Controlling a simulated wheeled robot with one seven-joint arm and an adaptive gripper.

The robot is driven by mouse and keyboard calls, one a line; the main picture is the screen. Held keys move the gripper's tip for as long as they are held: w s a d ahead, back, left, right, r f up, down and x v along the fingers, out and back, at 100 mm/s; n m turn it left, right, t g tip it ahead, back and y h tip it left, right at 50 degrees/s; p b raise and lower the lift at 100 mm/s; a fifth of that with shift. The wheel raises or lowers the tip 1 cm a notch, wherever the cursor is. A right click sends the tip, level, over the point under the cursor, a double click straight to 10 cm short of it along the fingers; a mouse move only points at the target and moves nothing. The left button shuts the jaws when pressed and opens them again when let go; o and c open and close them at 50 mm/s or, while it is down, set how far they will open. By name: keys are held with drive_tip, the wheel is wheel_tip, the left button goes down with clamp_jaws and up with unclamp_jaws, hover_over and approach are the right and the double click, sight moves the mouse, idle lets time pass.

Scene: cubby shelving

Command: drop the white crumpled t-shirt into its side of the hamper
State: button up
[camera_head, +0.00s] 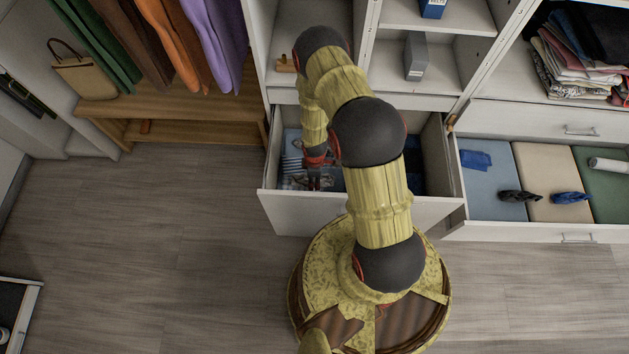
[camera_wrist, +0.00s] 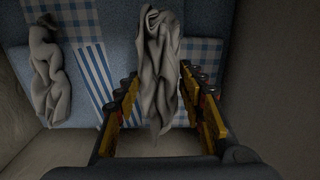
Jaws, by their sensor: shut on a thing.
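A pale crumpled cloth, the t-shirt (camera_wrist: 158,45), hangs between the fingers of my gripper (camera_wrist: 160,78) in the wrist view. My gripper is shut on it. In the head view my gripper (camera_head: 316,172) is low over the left part of the open pull-out hamper (camera_head: 300,208), and the held cloth cannot be made out there. The wrist view shows blue striped and checked cloth (camera_wrist: 95,75) below. A second pale crumpled piece (camera_wrist: 45,78) lies there at the left. My arm hides the hamper's middle; a dark blue part (camera_head: 414,168) shows at its right.
An open drawer (camera_head: 510,228) at right has blue, beige and green sections with small items. Shelves (camera_head: 440,75) rise behind the hamper. Hanging clothes (camera_head: 165,35) and a wooden bench (camera_head: 190,108) are at left. The floor (camera_head: 150,240) at left is clear.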

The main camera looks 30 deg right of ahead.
drive_tip(key=shift+f, duration=0.3)
drive_tip(key=shift+f, duration=0.1)
drive_tip(key=shift+f+b, duration=0.45)
drive_tip(key=shift+f, duration=0.1)
drive_tip(key=o, duration=1.3)
